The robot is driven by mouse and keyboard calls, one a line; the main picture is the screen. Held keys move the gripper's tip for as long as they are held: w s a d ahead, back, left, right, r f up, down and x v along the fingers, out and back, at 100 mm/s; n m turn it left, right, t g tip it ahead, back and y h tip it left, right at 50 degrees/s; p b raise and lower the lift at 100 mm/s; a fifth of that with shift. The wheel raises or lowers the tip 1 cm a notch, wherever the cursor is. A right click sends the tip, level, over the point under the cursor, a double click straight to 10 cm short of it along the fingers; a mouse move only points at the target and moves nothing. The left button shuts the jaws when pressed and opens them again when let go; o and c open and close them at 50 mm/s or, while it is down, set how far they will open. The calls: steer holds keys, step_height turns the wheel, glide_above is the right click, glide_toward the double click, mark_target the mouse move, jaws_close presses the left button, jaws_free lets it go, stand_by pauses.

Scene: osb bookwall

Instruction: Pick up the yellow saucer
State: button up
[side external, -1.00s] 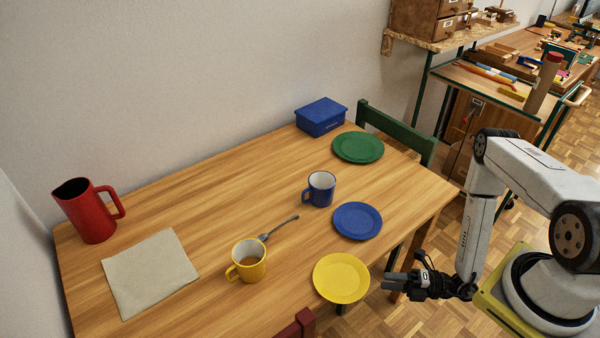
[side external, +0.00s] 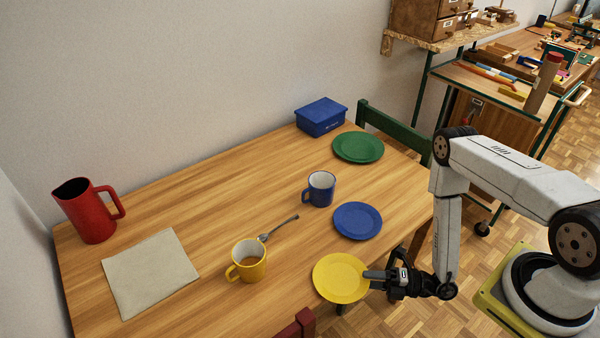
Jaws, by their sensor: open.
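The yellow saucer (side external: 338,277) lies flat on the wooden table near its front right edge, with nothing on it. My gripper (side external: 368,280) is at the saucer's right rim, its fingers pointing left. The fingertips overlap the rim in the picture. I cannot tell whether the rim is between the fingers or whether they touch it. My gripper is open.
A blue saucer (side external: 358,220), blue mug (side external: 319,190) and green saucer (side external: 358,147) are farther back. A red chair (side external: 299,325) stands at the front edge.

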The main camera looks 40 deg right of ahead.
jaws_close()
stand_by(0.3)
stand_by(1.2)
steer(key=shift+r, duration=1.3)
